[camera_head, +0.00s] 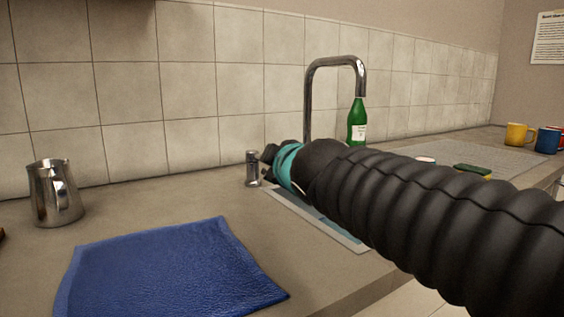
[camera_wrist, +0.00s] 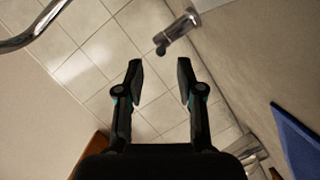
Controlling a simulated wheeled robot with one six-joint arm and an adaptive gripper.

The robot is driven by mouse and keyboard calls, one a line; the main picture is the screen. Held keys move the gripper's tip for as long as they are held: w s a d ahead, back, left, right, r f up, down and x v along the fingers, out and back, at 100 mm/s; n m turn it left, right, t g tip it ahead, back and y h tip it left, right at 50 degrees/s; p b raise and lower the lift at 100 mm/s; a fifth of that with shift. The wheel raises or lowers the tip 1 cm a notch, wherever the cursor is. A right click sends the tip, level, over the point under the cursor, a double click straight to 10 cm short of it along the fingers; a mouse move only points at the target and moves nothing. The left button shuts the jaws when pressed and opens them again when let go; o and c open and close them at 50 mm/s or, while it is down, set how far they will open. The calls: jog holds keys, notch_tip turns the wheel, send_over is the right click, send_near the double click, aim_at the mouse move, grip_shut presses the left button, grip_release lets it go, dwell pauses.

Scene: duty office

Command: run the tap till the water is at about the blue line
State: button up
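The chrome tap spout (camera_head: 308,100) rises behind the sink and bends over it; a curved part of it shows in the wrist view (camera_wrist: 38,32). A short chrome post (camera_head: 252,170), which looks like the tap's control, stands left of the spout. In the wrist view the post (camera_wrist: 178,27) has a small dark-tipped lever and lies beyond the fingertips. My gripper (camera_wrist: 159,72) is open and empty, its fingers apart. In the head view it is just right of the post. The sink (camera_head: 340,234) is mostly hidden behind my arm. I see no water and no blue line.
A steel jug (camera_head: 54,196) stands at the left of the counter, with a blue cloth (camera_head: 165,268) in front. A green bottle (camera_head: 357,122) stands behind my arm. A green sponge (camera_head: 473,170), a yellow mug (camera_head: 517,135) and a blue mug (camera_head: 547,141) are at the right.

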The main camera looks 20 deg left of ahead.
jog(key=v, duration=0.4)
jog(key=shift+s+d, duration=0.1)
jog(key=shift+s, duration=0.05)
dwell(0.4)
